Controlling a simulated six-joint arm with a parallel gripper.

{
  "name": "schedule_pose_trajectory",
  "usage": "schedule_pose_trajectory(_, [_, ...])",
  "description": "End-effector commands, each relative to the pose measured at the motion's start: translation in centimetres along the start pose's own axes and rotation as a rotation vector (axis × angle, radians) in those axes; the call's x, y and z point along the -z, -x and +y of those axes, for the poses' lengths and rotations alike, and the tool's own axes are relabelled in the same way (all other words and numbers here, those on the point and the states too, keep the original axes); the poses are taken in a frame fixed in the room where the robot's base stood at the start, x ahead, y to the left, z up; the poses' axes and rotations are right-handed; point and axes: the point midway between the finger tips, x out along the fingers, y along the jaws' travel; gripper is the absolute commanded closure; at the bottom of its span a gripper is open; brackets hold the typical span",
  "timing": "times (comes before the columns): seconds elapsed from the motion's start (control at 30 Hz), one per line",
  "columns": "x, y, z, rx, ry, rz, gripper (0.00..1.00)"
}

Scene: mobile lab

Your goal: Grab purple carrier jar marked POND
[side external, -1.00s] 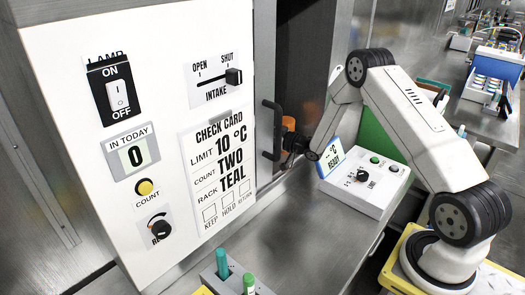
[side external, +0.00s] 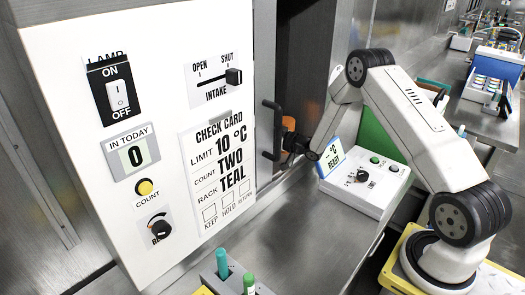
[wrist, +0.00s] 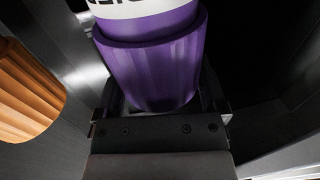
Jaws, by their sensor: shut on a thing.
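In the wrist view a purple jar (wrist: 150,65) with a white label band stands between the fingers of my gripper (wrist: 160,105). Only the lower edge of dark lettering shows on the label, too cut off to read. My gripper is shut on this jar. In the side view my gripper (side external: 290,143) reaches into the dark opening behind the white panel's edge. The purple jar is hidden there.
An orange ribbed jar (wrist: 28,92) stands left of the purple one, close to my gripper. Metal walls flank the opening. A dark handle (side external: 270,130) is at the panel's edge. A white instrument box (side external: 365,180) sits on the bench below my arm.

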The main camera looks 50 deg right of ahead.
Motion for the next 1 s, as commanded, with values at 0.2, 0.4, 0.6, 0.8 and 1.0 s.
schedule_pose_trajectory(0.2, [0.7, 0.0, 0.0, 0.0, 0.001, 0.001, 1.0])
schedule_pose_trajectory(0.4, [2.6, 0.0, 0.0, 0.001, 0.002, 0.003, 1.0])
schedule_pose_trajectory(0.6, [5.3, 0.0, 0.0, 0.0, 0.003, 0.003, 1.0])
schedule_pose_trajectory(0.8, [7.9, 0.0, 0.0, 0.0, 0.002, 0.003, 1.0])
schedule_pose_trajectory(1.0, [9.6, 0.0, 0.0, 0.0, 0.002, 0.002, 1.0])
